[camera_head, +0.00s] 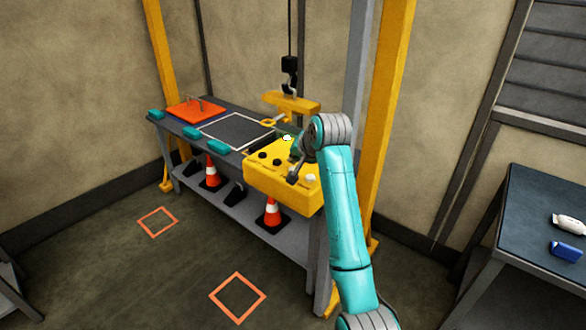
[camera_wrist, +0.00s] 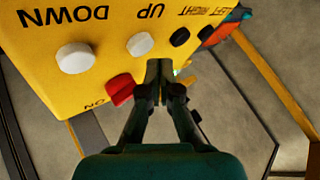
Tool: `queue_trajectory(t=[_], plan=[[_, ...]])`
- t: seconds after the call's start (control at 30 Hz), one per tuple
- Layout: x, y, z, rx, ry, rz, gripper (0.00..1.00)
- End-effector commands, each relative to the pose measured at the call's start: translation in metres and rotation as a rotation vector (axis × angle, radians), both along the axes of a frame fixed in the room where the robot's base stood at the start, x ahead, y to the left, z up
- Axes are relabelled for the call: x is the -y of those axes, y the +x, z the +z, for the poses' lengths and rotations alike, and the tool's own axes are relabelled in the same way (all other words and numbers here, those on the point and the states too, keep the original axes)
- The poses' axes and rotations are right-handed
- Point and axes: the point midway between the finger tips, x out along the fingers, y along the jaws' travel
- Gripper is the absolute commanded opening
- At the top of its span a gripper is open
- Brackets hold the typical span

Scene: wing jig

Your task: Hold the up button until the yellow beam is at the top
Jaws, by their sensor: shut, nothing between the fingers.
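The yellow control box (camera_head: 262,181) stands at the bench's near right end. In the wrist view the box face (camera_wrist: 107,38) shows upside-down labels, a white UP button (camera_wrist: 141,45), a white DOWN button (camera_wrist: 75,57) and a red ON switch (camera_wrist: 120,90). My gripper (camera_wrist: 158,66) is shut and empty, its tips beside the UP button, close to the face. I cannot tell whether they touch the box. In the head view my gripper (camera_head: 292,180) is over the box and the UP button is hidden. The yellow beam (camera_head: 291,102) hangs low from a black hook (camera_head: 289,72).
The grey bench (camera_head: 205,177) holds an orange plate (camera_head: 195,110) and a dark panel (camera_head: 236,130). Yellow posts (camera_head: 388,110) frame it. Traffic cones (camera_head: 272,213) stand below. A side table (camera_head: 530,215) is at right. Floor in front is clear.

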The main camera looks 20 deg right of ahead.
Motion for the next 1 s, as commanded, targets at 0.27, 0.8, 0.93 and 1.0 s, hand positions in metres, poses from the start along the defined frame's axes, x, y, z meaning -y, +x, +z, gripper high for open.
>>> queue_trajectory(t=[0.27,0.8,0.93,1.0], plan=[[0.0,0.0,0.0002,0.0,0.0,0.0,0.0],[0.0,-0.0002,-0.0037,-0.001,0.0,0.001,0.0],[0.0,-0.0002,-0.0078,-0.001,0.0,0.001,0.0],[0.0,-0.0002,-0.0086,0.0,0.0,0.0,0.0]])
